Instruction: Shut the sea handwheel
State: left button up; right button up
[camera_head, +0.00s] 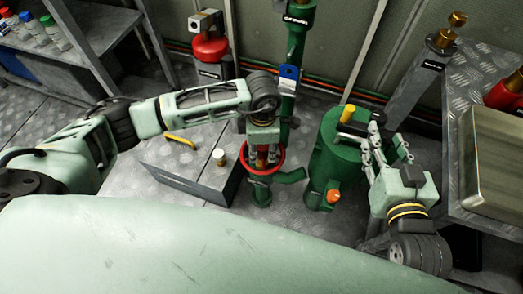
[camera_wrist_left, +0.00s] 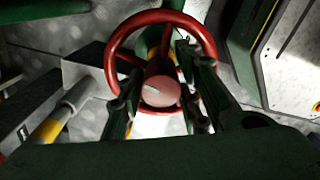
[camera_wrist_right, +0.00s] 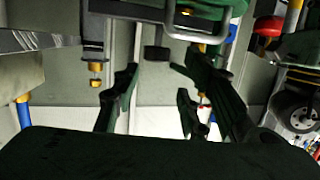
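A red handwheel (camera_head: 279,158) with a round hub (camera_wrist_left: 163,90) sits on top of a green valve body in the middle of the head view. Its rim and spokes show in the left wrist view. No readable label marks it as the sea handwheel. My left gripper (camera_head: 262,155) points down into the wheel from above. In the left wrist view its fingers (camera_wrist_left: 160,95) stand apart on either side of the hub, inside the rim; contact with the spokes is unclear. My right gripper (camera_head: 384,148) is open and empty, beside a green cylinder; its fingers (camera_wrist_right: 160,95) are spread.
The green cylinder (camera_head: 333,165) with yellow and orange caps stands right of the wheel. A blue-handled lever (camera_head: 289,78) is on the green pipe behind. A grey box (camera_head: 190,175) with a yellow handle lies left. A metal bench (camera_head: 468,150) stands right.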

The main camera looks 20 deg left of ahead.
pick_arm(q)
jog(key=shift+s+d+f, duration=0.1)
jog(key=shift+s, duration=0.05)
jog(key=c, duration=0.5)
jog(key=shift+o, duration=0.2)
jog(key=m, duration=1.4)
jog(key=shift+m, duration=0.3)
jog(key=o, duration=0.8)
jog(key=shift+s, duration=0.1)
jog(key=o, duration=0.4)
notch_tip(320, 180, up, 12)
